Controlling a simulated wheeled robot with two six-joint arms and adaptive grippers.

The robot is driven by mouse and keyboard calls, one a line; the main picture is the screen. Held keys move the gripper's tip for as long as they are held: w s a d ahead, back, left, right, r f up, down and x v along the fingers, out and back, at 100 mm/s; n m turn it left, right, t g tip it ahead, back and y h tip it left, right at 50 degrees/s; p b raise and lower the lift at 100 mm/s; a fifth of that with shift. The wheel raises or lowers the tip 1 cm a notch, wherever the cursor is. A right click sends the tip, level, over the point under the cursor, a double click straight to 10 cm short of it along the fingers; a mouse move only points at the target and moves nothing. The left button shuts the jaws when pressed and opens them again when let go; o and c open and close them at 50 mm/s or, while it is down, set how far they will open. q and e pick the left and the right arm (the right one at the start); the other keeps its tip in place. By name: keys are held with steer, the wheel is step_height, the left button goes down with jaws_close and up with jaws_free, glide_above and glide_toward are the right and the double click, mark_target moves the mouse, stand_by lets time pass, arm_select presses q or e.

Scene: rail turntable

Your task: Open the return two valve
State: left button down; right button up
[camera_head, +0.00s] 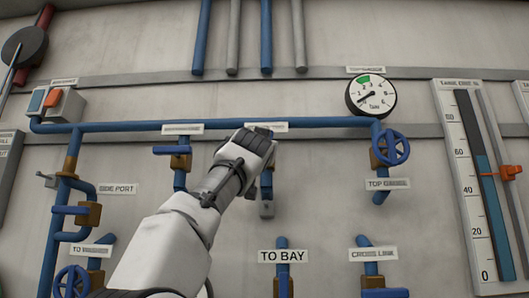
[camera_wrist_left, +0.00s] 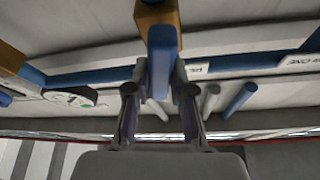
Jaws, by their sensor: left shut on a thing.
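My left gripper (camera_wrist_left: 160,92) is shut on a blue valve handle (camera_wrist_left: 162,55), with a finger on each side of it. A brass-coloured valve body (camera_wrist_left: 157,14) shows beyond the handle in the wrist view. In the head view my left gripper (camera_head: 252,145) covers this valve. A blue pipe (camera_head: 267,182) with a grey end (camera_head: 267,209) shows just below it. The white label (camera_head: 272,127) above is partly hidden and I cannot read it. My right gripper is not in view.
A similar valve with a blue handle (camera_head: 172,150) is to the left, under a blurred label (camera_head: 183,129). A blue header pipe (camera_head: 310,124) runs above. A round gauge (camera_head: 371,95) and a blue handwheel (camera_head: 390,147) are to the right. Valves marked TO BAY (camera_head: 282,256) and CROSS LINK (camera_head: 373,254) are below.

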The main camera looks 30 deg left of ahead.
arm_select(q)
steer(key=shift+n, duration=0.6)
steer(key=c, duration=1)
jaws_free()
steer(key=shift+w, duration=0.15)
steer(key=shift+a+m, duration=0.1)
steer(key=shift+m, duration=0.3)
